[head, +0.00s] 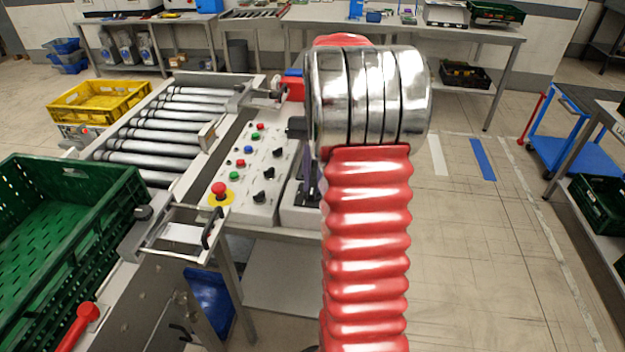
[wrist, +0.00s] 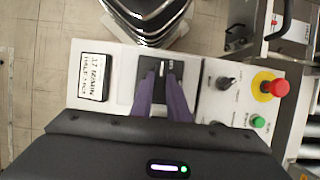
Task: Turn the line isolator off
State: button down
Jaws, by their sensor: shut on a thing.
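The line isolator (wrist: 176,68) is a black rotary switch on a pale panel, seen from above in the wrist view. The purple fingers of my gripper (wrist: 161,93) are closed around its handle. The handle's exact angle is hard to read, as the fingers cover part of it. A label plate (wrist: 94,86) with black handwriting-like text sits left of the switch. In the head view my red and chrome arm hides most of the switch, and the dark gripper (head: 308,190) shows just left of the arm.
The control panel (head: 240,200) has several buttons, black knobs and a red emergency stop (head: 219,189) on yellow, also in the wrist view (wrist: 276,88). A roller conveyor (head: 165,130) runs left of it, with a green crate (head: 75,215) and a yellow crate (head: 98,100).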

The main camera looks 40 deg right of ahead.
jog(key=shift+s+f, duration=0.1)
jog(key=c, duration=1.7)
grip_release()
jog(key=shift+v, duration=6.9)
